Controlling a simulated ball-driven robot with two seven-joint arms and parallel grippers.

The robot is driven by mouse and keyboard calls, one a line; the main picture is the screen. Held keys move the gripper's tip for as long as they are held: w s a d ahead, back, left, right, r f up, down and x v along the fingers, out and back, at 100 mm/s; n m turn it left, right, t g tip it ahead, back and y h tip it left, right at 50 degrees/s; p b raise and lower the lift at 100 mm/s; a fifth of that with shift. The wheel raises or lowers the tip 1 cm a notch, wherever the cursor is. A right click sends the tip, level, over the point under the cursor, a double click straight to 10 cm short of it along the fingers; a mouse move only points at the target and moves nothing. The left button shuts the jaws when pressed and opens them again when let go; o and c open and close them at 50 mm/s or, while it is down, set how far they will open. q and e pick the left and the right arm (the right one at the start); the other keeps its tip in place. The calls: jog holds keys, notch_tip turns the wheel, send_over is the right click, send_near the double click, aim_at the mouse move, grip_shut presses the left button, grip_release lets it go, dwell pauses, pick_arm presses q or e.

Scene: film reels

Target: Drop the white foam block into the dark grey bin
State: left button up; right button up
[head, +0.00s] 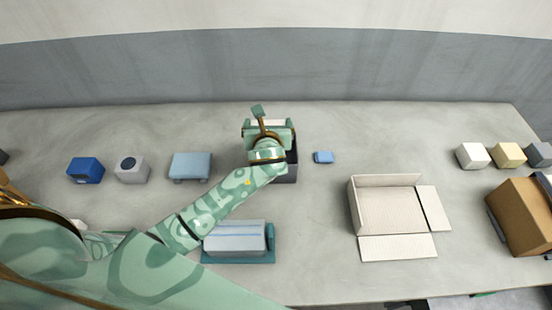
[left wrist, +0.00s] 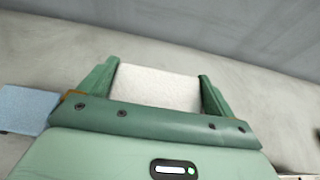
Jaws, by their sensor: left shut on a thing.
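My left gripper (head: 268,124) is over the dark grey bin (head: 292,172) in the head view, and my arm and hand hide most of the bin. In the left wrist view the white foam block (left wrist: 158,87) sits between the two green fingers of this gripper (left wrist: 160,85), which is shut on it. The block is almost wholly hidden in the head view. The bin does not show clearly in the wrist view, so the height of the block above it is hard to tell. My right gripper is not in view.
A small blue block (head: 323,157) lies just right of the bin. An open white carton (head: 390,207) stands further right. A light blue box (head: 190,166) is left, and a grey-blue thing on a teal base (head: 238,257) is in front. Several blocks sit far right.

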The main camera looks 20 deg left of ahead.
pick_arm(q)
jog(key=shift+r, duration=0.1)
jog(key=o, duration=0.7)
jog(key=p+v, duration=0.2)
jog(key=v, duration=1.4)
jog(key=shift+s+p, duration=0.2)
jog(key=shift+p, duration=0.2)
